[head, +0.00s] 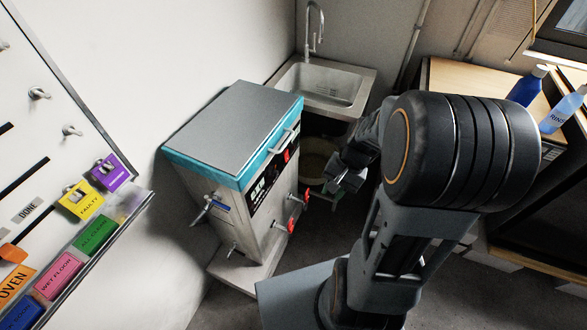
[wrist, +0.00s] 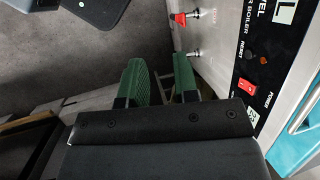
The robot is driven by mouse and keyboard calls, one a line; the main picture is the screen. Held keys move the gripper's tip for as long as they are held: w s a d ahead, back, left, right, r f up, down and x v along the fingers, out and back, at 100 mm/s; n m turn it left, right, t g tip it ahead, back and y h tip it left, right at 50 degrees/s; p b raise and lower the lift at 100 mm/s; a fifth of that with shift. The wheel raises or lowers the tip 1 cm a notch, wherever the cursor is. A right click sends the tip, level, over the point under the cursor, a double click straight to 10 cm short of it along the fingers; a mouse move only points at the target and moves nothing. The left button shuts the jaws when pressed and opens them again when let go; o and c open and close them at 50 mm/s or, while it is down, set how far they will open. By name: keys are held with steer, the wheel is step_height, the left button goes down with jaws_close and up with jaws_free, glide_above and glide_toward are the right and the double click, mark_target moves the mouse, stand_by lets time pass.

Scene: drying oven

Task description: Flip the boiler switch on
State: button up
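The boiler (head: 230,140) is a steel box with a teal-edged lid, left of my arm in the head view. Its dark front panel carries a red power switch (wrist: 248,88), labelled POWER, in the wrist view. I cannot tell which way the switch is set. A dark reset knob sits beside it on the panel. My gripper (head: 338,182) is in front of the boiler's panel side, apart from the switch. In the wrist view its two green fingers (wrist: 162,78) are parted with nothing between them, and the switch lies to their right.
Red-handled taps (head: 292,224) stick out from the boiler's lower front; one also shows in the wrist view (wrist: 181,19). A sink (head: 350,80) stands behind. A wooden bench (head: 460,80) with blue bottles (head: 527,86) is at right. A whiteboard with coloured labels is at left.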

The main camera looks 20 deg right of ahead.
steer(key=w+f+m+y+b, duration=0.1)
steer(key=f+m, duration=0.1)
steer(key=f, duration=0.1)
steer(key=w+f+m+t+y+b, duration=0.1)
steer(key=f+m+y, duration=0.1)
steer(key=f, duration=0.1)
steer(key=w+d+f+m+y+b, duration=0.1)
steer(key=f+m+y, duration=0.1)
steer(key=f, duration=0.2)
steer(key=shift+m, duration=0.4)
steer(key=c, duration=0.4)
steer(key=w+f+m+t, duration=0.1)
steer(key=w+f+m+t+y+b, duration=0.1)
steer(key=m, duration=0.1)
steer(key=w+d+f+m+t+y, duration=0.1)
steer(key=shift+d+f+m+b, duration=0.1)
steer(key=shift+f+m+b, duration=0.2)
steer(key=shift+f+b, duration=0.05)
jaws_close()
steer(key=w+d+r+m+t, duration=0.2)
steer(key=w+d+m+t, duration=0.2)
steer(key=w+m+t, duration=0.3)
steer(key=shift+w+r+t+y, duration=0.15)
steer(key=shift+w+t+y, duration=0.25)
steer(key=shift+t, duration=0.2)
